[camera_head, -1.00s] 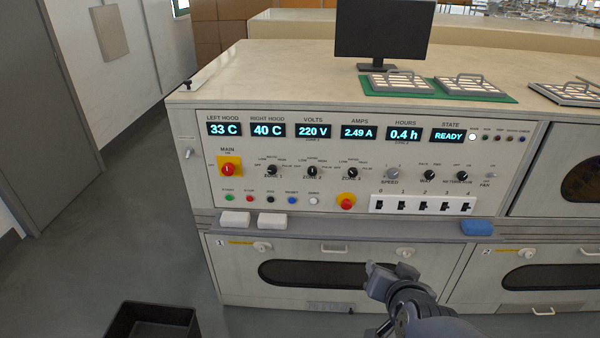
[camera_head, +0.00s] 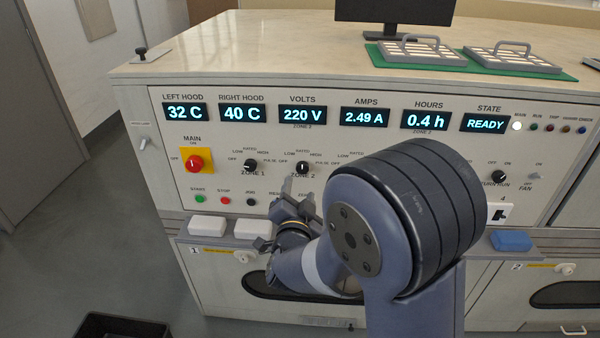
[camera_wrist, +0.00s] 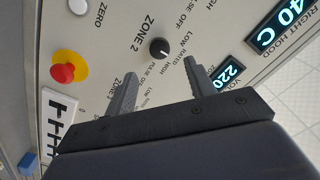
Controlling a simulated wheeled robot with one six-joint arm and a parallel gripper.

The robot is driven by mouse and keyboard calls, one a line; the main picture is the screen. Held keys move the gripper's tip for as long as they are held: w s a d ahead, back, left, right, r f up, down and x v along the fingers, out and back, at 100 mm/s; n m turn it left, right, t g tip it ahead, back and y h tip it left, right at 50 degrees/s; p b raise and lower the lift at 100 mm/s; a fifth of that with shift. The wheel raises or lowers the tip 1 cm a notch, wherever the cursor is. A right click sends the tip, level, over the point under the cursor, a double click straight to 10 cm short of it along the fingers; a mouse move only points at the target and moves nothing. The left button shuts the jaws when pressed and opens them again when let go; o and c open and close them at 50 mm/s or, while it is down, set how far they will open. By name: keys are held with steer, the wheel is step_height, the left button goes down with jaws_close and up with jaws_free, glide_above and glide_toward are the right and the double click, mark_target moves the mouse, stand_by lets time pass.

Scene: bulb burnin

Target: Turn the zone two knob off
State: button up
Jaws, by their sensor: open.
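The zone 2 knob (camera_head: 303,168) is a small black knob with a white mark that points roughly upward, towards RATED, in the head view. In the wrist view the knob (camera_wrist: 160,48) stands just beyond my fingertips, near the middle of the gap between them. My gripper (camera_head: 274,215) is in front of the panel, below and left of the knob in the head view. Its two fingers (camera_wrist: 160,71) are spread and empty, apart from the knob. The ZONE 2 label shows beside the knob. My arm hides the zone 3 knob in the head view.
The zone 1 knob (camera_head: 250,166) and red main switch (camera_head: 195,160) are to the left. A red button on yellow (camera_wrist: 66,72) shows in the wrist view. White blocks (camera_head: 208,226) and a blue block (camera_head: 511,240) lie on the ledge below. The state display (camera_head: 485,122) reads READY.

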mark_target(302, 169)
steer(key=w, duration=0.7)
steer(key=shift+w+d+p, duration=0.15)
steer(key=shift+w+p, duration=0.15)
steer(key=shift+w, duration=0.05)
steer(key=shift+c, duration=0.2)
steer(key=c, duration=0.9)
